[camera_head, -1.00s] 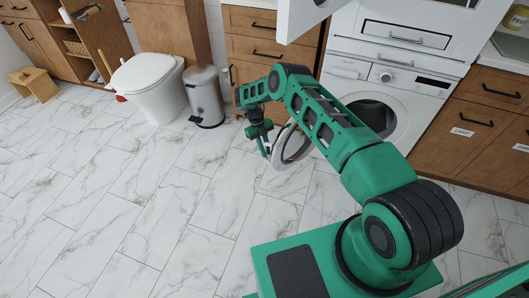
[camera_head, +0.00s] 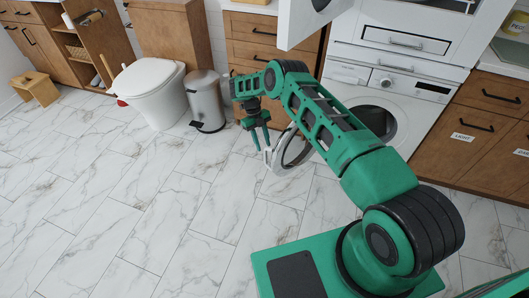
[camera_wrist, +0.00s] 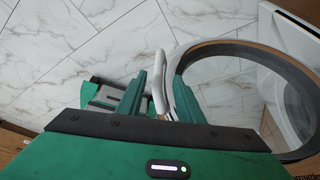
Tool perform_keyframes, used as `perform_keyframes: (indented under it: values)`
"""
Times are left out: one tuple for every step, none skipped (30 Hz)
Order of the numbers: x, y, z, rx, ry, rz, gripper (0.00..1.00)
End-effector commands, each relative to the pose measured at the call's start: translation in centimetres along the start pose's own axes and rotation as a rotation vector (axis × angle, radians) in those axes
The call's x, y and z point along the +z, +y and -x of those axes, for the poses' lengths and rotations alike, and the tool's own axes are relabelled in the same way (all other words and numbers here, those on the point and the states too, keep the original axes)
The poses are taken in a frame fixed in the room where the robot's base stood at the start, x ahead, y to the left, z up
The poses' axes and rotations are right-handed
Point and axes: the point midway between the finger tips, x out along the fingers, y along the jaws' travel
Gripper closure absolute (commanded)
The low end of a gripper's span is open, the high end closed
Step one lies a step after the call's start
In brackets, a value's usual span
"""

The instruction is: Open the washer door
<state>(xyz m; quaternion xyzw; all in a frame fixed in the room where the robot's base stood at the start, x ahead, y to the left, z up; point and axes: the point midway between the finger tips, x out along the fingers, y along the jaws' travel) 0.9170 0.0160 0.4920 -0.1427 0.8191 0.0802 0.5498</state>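The white washer (camera_head: 392,105) stands at the right with its round door (camera_head: 288,150) swung out from the dark drum opening. The door's ring, with a grey inner rim, also shows at the right of the wrist view (camera_wrist: 180,58). My gripper (camera_head: 262,148) points down at the door's free, left edge. In the wrist view, my gripper's fingers (camera_wrist: 160,80) are apart. A white, upright door handle piece (camera_wrist: 159,78) shows between them, with gaps on both sides. Its lower end is hidden by my gripper.
A second white machine (camera_head: 400,40) above has its own door (camera_head: 308,20) swung open. Wooden drawers (camera_head: 478,125) flank the washer. The marble floor (camera_head: 150,200) in front is clear.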

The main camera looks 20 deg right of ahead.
Motion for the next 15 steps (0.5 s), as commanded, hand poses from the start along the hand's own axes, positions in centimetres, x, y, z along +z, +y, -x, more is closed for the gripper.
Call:
perform_keyframes:
  values:
    - [0.1,0.0,1.0,-0.001,-0.003,0.0,0.67]
    - [0.1,0.0,1.5,0.0,-0.004,0.0,0.67]
    - [0.1,0.0,2.0,-0.002,-0.003,0.0,0.67]
    - [0.1,0.0,2.3,-0.002,-0.002,-0.001,0.67]
    - [0.1,0.0,2.6,-0.002,-0.001,-0.001,0.67]
    - [0.1,-0.1,3.0,-0.002,-0.001,0.0,0.67]
    - [0.1,0.0,3.2,-0.002,-0.001,0.0,0.67]
    - [0.1,0.0,3.4,-0.002,-0.001,0.0,0.67]
    - [0.1,0.0,3.6,-0.001,-0.001,0.0,0.67]
    - [0.1,0.0,3.7,-0.001,0.0,0.0,0.67]
    - [0.1,0.0,3.7,-0.001,0.0,0.0,0.67]
    - [0.1,0.0,3.8,-0.001,0.0,0.0,0.67]
    - [0.1,0.0,3.8,-0.001,0.0,0.0,0.67]
    - [0.1,0.0,3.8,-0.001,0.0,0.0,0.67]
    - [0.1,0.0,3.8,-0.001,0.0,0.0,0.67]
